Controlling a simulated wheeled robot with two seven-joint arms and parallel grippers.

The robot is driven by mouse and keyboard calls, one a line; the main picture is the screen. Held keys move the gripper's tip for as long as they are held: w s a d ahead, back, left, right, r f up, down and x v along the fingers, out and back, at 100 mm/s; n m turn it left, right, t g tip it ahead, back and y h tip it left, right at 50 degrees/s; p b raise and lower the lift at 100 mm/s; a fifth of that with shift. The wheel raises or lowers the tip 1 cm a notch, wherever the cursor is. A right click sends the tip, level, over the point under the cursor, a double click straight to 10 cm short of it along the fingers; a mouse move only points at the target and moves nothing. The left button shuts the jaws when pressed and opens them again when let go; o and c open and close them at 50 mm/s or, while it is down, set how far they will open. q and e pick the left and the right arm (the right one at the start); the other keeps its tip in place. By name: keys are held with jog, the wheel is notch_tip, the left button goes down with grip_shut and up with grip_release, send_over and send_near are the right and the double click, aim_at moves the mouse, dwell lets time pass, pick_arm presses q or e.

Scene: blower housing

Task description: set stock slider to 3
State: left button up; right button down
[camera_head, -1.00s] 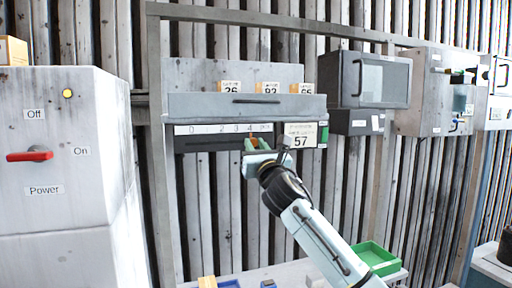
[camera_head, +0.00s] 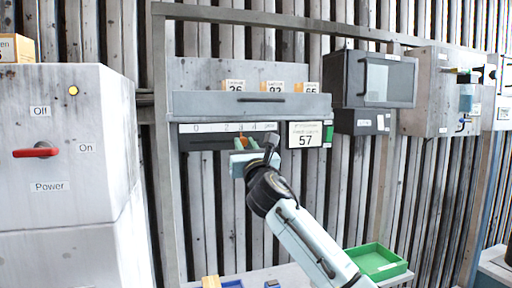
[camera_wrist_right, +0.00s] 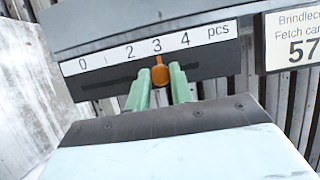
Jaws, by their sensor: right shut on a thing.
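The stock slider is a dark slotted strip (camera_wrist_right: 205,70) under a white scale (camera_wrist_right: 135,52) marked 0, 2, 3, 4 and "pcs". Its orange knob (camera_wrist_right: 160,73) shows in the right wrist view just under the 3. My right gripper (camera_wrist_right: 159,85) is shut on the knob, with a green finger on each side. In the head view my right gripper (camera_head: 244,146) reaches up to the scale (camera_head: 225,127) from below and hides part of the slot. My left gripper is out of view.
A card reading 57 (camera_head: 305,135) is right of the scale. A grey drawer (camera_head: 215,104) is above it. A power cabinet (camera_head: 70,150) with a red handle (camera_head: 37,150) stands at the left. A green tray (camera_head: 398,268) sits on the bench below.

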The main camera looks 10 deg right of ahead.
jog(key=shift+f, duration=0.1)
jog(key=c, duration=1.2)
grip_release()
jog(key=shift+c, duration=0.2)
jog(key=shift+d, duration=0.1)
jog(key=b+v, duration=0.2)
jog(key=v, duration=1.1)
jog(key=shift+s, duration=0.2)
